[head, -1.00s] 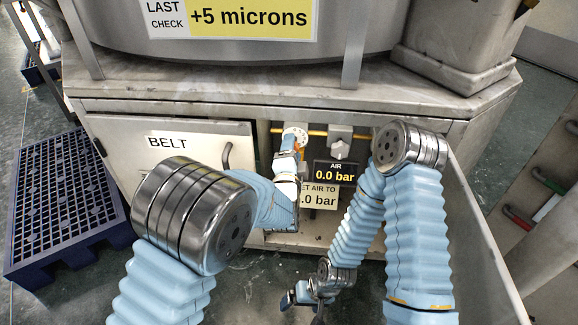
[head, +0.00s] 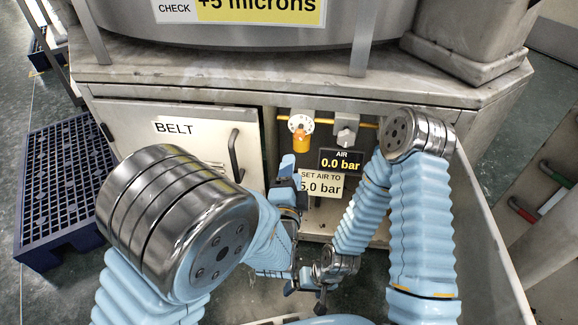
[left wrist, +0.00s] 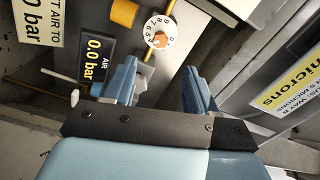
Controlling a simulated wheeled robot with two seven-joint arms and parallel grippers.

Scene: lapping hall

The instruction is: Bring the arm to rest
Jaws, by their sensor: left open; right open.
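My left gripper (head: 288,170) is open and empty, in front of the open bay in the cabinet. It is below the white numbered dial (head: 300,123) and apart from it. In the left wrist view its two blue fingers (left wrist: 162,85) stand wide apart with nothing between them, and the dial (left wrist: 160,30) shows beyond them. My right gripper (head: 305,288) is open and empty, hanging low in front of the cabinet; its fingers show small. The air display (head: 341,161) reads 0.0 bar. The label under it (head: 322,183) is partly covered by my left gripper.
A cabinet door marked BELT (head: 180,140) with a dark handle is left of the bay. A blue slatted pallet (head: 65,190) lies on the floor at left. A grey wall panel (head: 490,240) flanks my right arm. A large round machine (head: 270,38) stands above.

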